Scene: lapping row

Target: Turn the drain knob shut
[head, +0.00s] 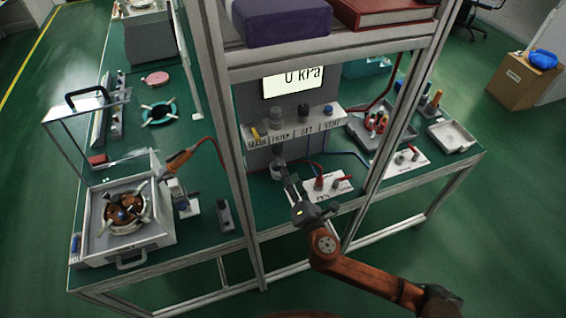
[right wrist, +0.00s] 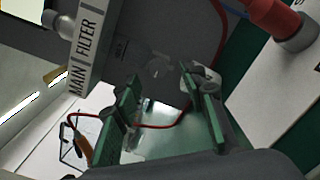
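A grey panel with a ledge (head: 290,134) labelled MAIN, FILTER, SET and VENT stands mid-table in the head view. The ledge also shows at upper left in the right wrist view (right wrist: 88,45). A small pale and dark fitting (head: 277,172) hangs below the FILTER label, partly covered by my right gripper (head: 280,165). I cannot tell the drain knob apart from this fitting. In the right wrist view my right gripper (right wrist: 158,75) has its green-padded fingers apart, with the grey panel behind the gap. I see nothing clearly held. My left gripper is not in view.
Frame posts stand on both sides of the panel. A white plate (head: 328,186) with red-handled parts lies right of my gripper. A lapping machine (head: 127,215) stands at left, and a grey tray (head: 451,136) at right.

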